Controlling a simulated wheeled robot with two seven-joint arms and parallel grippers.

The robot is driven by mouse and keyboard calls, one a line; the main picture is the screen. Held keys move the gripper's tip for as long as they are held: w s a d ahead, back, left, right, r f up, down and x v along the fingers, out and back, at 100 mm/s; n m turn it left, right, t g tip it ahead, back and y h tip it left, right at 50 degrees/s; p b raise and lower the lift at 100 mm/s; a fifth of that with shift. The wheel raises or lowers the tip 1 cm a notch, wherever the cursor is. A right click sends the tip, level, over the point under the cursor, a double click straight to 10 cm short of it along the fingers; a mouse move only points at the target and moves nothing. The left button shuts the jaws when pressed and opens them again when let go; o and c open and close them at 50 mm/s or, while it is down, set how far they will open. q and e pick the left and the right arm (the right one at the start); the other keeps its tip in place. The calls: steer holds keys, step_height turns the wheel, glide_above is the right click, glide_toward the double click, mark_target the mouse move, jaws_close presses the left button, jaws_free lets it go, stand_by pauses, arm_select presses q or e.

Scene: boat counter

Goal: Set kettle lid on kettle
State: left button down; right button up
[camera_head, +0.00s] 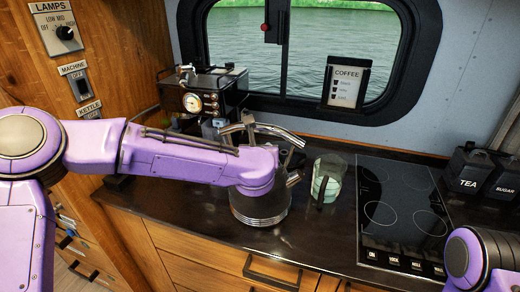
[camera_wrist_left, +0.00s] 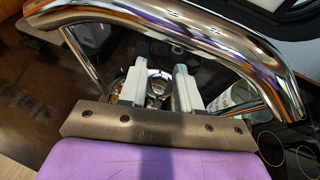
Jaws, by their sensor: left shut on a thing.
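The metal kettle (camera_head: 258,210) stands on the dark counter, with its curved shiny handle (camera_head: 270,130) up. My left arm crosses in front of the kettle's upper part, so the left gripper and lid are hidden in the head view. In the left wrist view the handle (camera_wrist_left: 190,28) arches large across the top. My left gripper (camera_wrist_left: 160,76) shows below it there, with its two pale fingers shut on the shiny kettle lid (camera_wrist_left: 156,88), which is only partly visible. I cannot tell whether the lid touches the kettle. My right gripper is out of view.
A pale green glass jug (camera_head: 327,178) stands just right of the kettle, with the black cooktop (camera_head: 400,205) beyond. A coffee machine (camera_head: 205,95) stands behind on the left. The counter front is clear.

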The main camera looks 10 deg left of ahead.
arm_select(q)
steer(key=shift+f, duration=0.3)
steer(key=c, duration=0.7)
jaws_free()
steer(key=shift+r, duration=0.1)
steer(key=shift+s, duration=0.1)
